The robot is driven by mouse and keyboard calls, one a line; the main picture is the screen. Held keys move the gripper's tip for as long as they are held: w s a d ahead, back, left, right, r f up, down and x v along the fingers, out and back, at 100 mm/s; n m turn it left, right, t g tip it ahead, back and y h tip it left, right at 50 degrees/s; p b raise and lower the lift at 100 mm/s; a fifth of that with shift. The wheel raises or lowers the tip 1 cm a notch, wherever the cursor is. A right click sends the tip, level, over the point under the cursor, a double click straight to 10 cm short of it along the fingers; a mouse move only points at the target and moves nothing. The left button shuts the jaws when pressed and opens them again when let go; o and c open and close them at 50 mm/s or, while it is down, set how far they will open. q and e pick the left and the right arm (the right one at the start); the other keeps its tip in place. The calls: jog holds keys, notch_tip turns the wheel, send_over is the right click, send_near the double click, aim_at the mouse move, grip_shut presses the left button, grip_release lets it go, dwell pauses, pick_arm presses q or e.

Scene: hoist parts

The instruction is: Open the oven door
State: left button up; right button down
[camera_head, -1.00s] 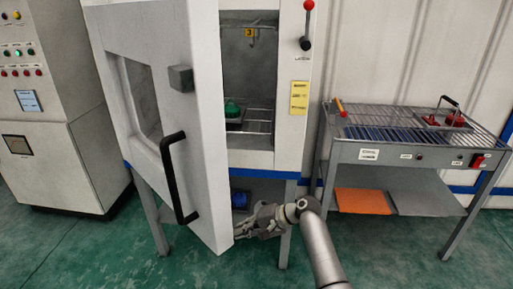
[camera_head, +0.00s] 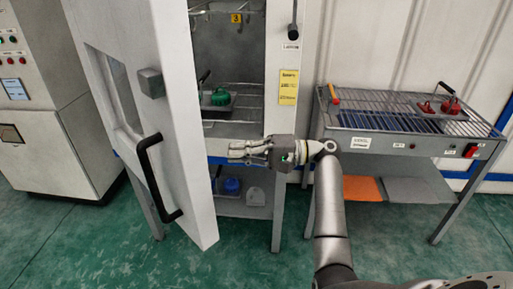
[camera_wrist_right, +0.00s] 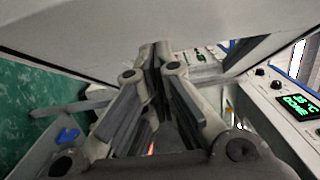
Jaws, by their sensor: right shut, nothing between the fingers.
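The oven door (camera_head: 183,130) is a tall white panel with a window, standing ajar at the left of the oven (camera_head: 283,120). A black bar handle (camera_head: 150,180) is on its outer face. My right gripper (camera_head: 232,151) is shut and empty, in front of the oven opening's lower edge, with its fingers pointing left toward the door's inner side. In the right wrist view its closed fingers (camera_wrist_right: 155,55) lie just below a large pale panel; contact cannot be told. My left gripper is not in view.
A green item (camera_head: 220,97) sits on a wire rack inside the oven. A blue item (camera_head: 231,186) is on the shelf below. A grill-topped table (camera_head: 400,145) with red items stands right. A control cabinet (camera_head: 50,120) stands left; green floor is clear in front.

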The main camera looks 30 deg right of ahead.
jog(key=a+p, duration=0.2)
jog(key=a, duration=0.4)
jog(key=shift+f, duration=0.1)
